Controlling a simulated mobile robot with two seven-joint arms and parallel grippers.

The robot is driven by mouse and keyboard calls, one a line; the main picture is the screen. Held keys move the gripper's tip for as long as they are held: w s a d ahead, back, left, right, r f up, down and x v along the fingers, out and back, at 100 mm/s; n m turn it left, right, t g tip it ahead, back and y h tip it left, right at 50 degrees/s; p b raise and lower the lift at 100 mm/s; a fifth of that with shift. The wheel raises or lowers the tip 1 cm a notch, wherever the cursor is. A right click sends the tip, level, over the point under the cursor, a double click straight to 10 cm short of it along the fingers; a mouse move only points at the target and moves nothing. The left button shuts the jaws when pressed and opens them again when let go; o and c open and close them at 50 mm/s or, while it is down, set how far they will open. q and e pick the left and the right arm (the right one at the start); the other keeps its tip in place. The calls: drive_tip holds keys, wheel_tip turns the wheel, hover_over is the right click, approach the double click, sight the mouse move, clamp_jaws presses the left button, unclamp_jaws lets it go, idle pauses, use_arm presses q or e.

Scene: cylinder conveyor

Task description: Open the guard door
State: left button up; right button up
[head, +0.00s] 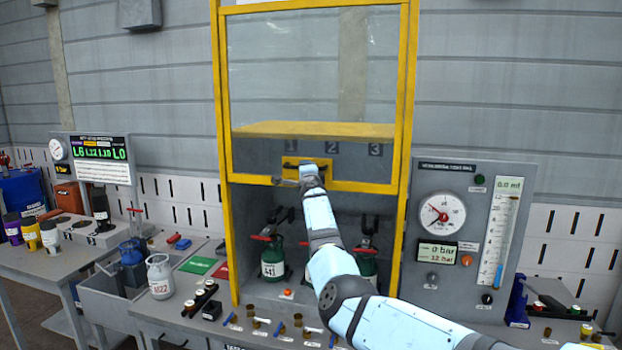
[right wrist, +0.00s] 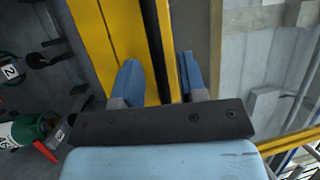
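The guard door (head: 402,95) is a clear pane in a yellow frame. Its lower rail stands above the cylinder bay, and the bay below it is uncovered. A dark bar handle (head: 291,164) sits on a yellow plate low on the door. My right gripper (head: 308,172) is at this handle. In the right wrist view its two blue fingers (right wrist: 163,82) stand on either side of a dark bar (right wrist: 152,35), with yellow showing between bar and fingers, so it looks open around it. The fingertips' contact is not clear. My left gripper is not in view.
Green cylinders (head: 272,262) stand in the bay under the door. A gauge panel (head: 465,245) is at the right. My right arm crosses in front of the bay.

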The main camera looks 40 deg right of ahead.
drive_tip(key=v, duration=1.1)
drive_tip(key=shift+s, duration=0.25)
drive_tip(key=shift+d+f, duration=0.1)
drive_tip(key=shift+f, duration=0.05)
drive_tip(key=s+a+f+n+g+y, duration=0.1)
drive_tip(key=s+f+n, duration=0.3)
drive_tip(key=f, duration=0.4)
drive_tip(key=s+f+n+y, duration=0.1)
drive_tip(key=s+f+n, duration=0.35)
drive_tip(key=f, duration=0.35)
drive_tip(key=s+a+f+n+g+y, duration=0.2)
drive_tip(key=s+a+f+n+y, duration=0.3)
drive_tip(key=s+a+f+n, duration=0.95)
drive_tip(key=s+a+f+g+y, duration=0.1)
drive_tip(key=s+a+f, duration=0.4)
drive_tip(key=s, duration=0.4)
drive_tip(key=s+a+f+n+g+y, duration=0.1)
drive_tip(key=s+a+f, duration=0.4)
drive_tip(key=s, duration=0.5)
drive_tip(key=s+a+f+n+g+y, duration=0.1)
drive_tip(key=s+a+f+g+y, duration=0.1)
drive_tip(key=s+a+f, duration=0.4)
drive_tip(key=s+a, duration=0.2)
drive_tip(key=s, duration=0.1)
drive_tip(key=shift+s+a+y, duration=0.3)
drive_tip(key=shift+y, duration=0.1)
